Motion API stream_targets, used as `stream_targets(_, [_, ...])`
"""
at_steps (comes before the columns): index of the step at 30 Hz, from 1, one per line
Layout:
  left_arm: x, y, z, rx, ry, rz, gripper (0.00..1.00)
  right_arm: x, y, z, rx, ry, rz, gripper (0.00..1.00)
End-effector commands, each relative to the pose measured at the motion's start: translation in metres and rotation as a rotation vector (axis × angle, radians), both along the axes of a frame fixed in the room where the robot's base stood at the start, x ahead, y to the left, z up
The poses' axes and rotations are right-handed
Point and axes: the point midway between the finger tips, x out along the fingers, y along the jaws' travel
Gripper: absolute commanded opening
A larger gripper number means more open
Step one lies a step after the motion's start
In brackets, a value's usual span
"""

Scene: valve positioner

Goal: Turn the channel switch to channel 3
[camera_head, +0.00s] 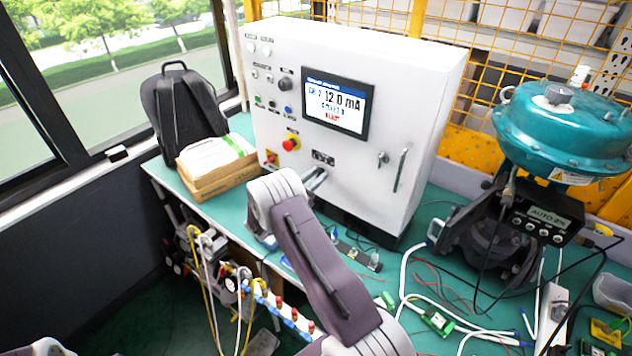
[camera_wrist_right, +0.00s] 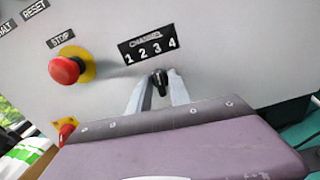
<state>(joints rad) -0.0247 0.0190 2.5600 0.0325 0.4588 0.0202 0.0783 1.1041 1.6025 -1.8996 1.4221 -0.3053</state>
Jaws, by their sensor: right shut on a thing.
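The channel switch (camera_wrist_right: 157,79) is a small black knob on the white control cabinet (camera_head: 420,95), just under the black CHANNEL label (camera_wrist_right: 148,48) with numbers 1 to 4. The label also shows in the head view (camera_head: 323,158). My right gripper (camera_wrist_right: 158,88) is shut on the knob, one pale finger on each side; in the head view it reaches the panel (camera_head: 318,178). The knob's pointer direction is hard to tell. The cabinet screen (camera_head: 337,102) seems to read CH 2, 12.0 mA, with red text below. My left gripper is not in view.
A red stop button (camera_wrist_right: 66,70) sits left of the switch, close to my fingers. A backpack (camera_head: 185,110) and a cardboard box (camera_head: 215,172) stand left of the cabinet. A teal valve actuator (camera_head: 560,125) and loose cables are at the right.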

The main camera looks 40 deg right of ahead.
Motion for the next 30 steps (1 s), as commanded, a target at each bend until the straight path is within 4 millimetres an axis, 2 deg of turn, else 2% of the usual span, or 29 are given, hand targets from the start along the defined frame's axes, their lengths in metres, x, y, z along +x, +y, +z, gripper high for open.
stream_targets(1, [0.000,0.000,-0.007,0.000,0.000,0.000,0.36,0.000,0.000,-0.003,0.005,-0.027,0.001,0.00])
stream_targets(9, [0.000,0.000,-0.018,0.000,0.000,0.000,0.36,0.000,0.000,-0.001,0.035,-0.125,0.001,0.00])
stream_targets(25, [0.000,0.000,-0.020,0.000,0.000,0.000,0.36,0.000,0.000,0.001,0.043,-0.152,0.001,0.00])
stream_targets(26, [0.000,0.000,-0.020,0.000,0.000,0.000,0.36,0.000,0.000,0.001,0.043,-0.152,0.001,0.27])
stream_targets(27, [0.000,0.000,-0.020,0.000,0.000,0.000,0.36,0.000,0.000,0.001,0.043,-0.152,0.001,0.32])
stream_targets(30, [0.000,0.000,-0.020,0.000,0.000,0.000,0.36,0.000,0.000,0.001,0.044,-0.152,0.001,0.32])
